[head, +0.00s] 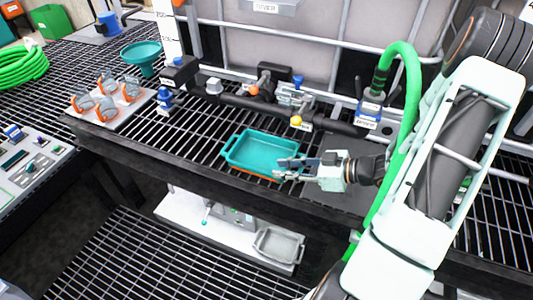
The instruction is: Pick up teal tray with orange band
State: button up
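The teal tray (258,148) sits on the black grated shelf in the middle of the head view. It is rectangular with a handle lip at its left end, and a thin orange band shows low along its front side. My gripper (278,168) reaches in from the right, with its fingers at the tray's right end. The fingers look spread apart, one above the other in the picture. Whether they touch the tray or straddle its rim cannot be told. The tray's right end is partly hidden behind my gripper.
A dark pipe manifold (243,104) with valves runs just behind the tray. A green hose (408,130) hangs close to my arm. A grey tray (278,245) lies lower down.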

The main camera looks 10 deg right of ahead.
aim_at(254, 168)
jog(key=b+x, duration=0.1)
jog(key=x, duration=0.9)
jog(key=shift+a+f, duration=0.15)
jog(key=shift+a, duration=0.15)
grip_shut()
